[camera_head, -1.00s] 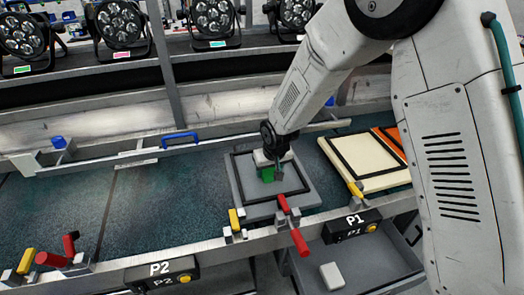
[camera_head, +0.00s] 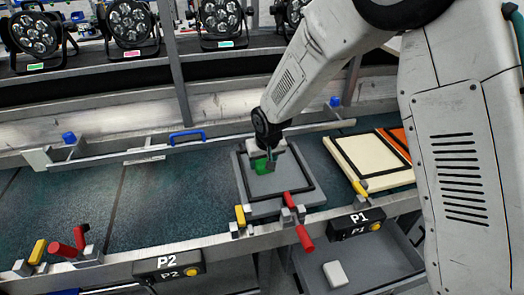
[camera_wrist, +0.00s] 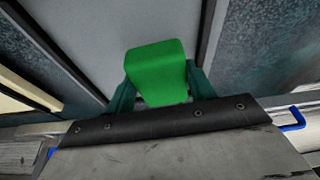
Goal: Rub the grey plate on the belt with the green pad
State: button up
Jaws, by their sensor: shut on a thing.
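The grey plate (camera_head: 258,196) with a dark square frame line lies on the belt, behind the red-handled clamp. It also fills the upper middle of the wrist view (camera_wrist: 75,40). My gripper (camera_head: 268,162) is shut on the green pad (camera_head: 262,166) over the far part of the plate. In the wrist view the green pad (camera_wrist: 157,72) sits between the two dark green fingers, in front of the plate. I cannot tell for sure whether the pad touches the plate.
A cream plate (camera_head: 366,160) and an orange one (camera_head: 400,137) lie to the right. Red (camera_head: 304,236) and yellow (camera_head: 240,215) clamp handles stand at the belt's front edge. A blue handle (camera_head: 187,134) is on the back rail. The belt (camera_head: 70,205) at left is clear.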

jog(key=shift+r, duration=2.15)
